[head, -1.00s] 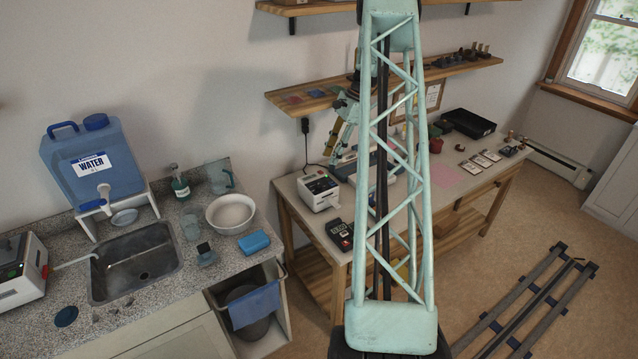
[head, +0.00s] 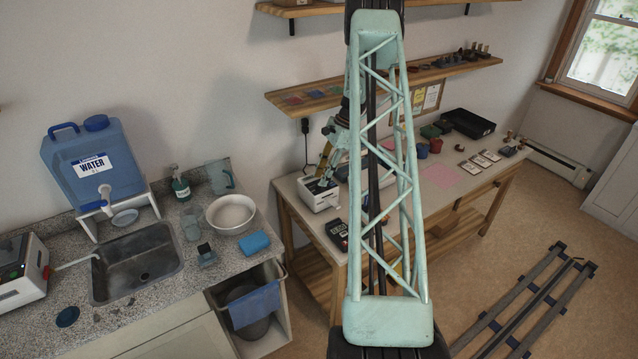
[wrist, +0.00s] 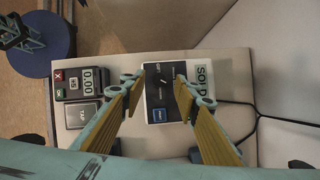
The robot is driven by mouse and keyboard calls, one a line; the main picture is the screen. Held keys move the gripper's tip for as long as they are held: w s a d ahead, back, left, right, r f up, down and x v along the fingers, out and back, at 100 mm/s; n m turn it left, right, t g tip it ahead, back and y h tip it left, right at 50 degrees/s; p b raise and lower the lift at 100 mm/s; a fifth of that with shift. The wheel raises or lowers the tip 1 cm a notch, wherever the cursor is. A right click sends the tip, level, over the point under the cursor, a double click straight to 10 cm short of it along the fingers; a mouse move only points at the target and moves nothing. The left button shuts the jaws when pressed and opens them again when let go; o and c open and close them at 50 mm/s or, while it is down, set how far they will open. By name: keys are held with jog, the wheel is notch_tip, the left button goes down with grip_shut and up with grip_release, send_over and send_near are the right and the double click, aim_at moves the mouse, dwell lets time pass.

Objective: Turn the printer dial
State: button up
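The printer (head: 316,199) is a small white box on the left end of the wooden workbench. In the wrist view the printer (wrist: 158,116) shows a dark front panel with a blue patch and small white marks, seen between my fingers. The dial seems to be on this panel, but it is too small to make out clearly. My gripper (wrist: 158,80) is open and empty, its two yellow-padded fingers spread above the printer. In the head view my gripper (head: 322,178) is right over the printer; I cannot tell if it touches.
A card reader (wrist: 80,84) stands beside the printer. A black cable (wrist: 258,112) runs from it towards the wall. A wall shelf (head: 310,98) hangs above the workbench (head: 470,182). A sink (head: 135,258) and water jug (head: 92,160) are at left.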

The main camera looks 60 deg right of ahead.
aim_at(318, 187)
jog(key=shift+x, duration=1.8)
jog(key=c, duration=0.8)
jog(key=shift+c, duration=0.2)
jog(key=shift+m, duration=0.4)
jog(key=m+h+b, duration=0.1)
jog(key=m, duration=0.1)
jog(key=m+t+b, duration=0.1)
jog(key=m, duration=0.2)
jog(key=shift+s+a+h+b, duration=0.1)
jog(key=shift+h+b, duration=0.2)
jog(key=shift+h, duration=0.1)
jog(key=m+h+b, duration=0.1)
jog(key=m, duration=0.2)
jog(key=m+t+h+b, duration=0.1)
jog(key=m, duration=0.2)
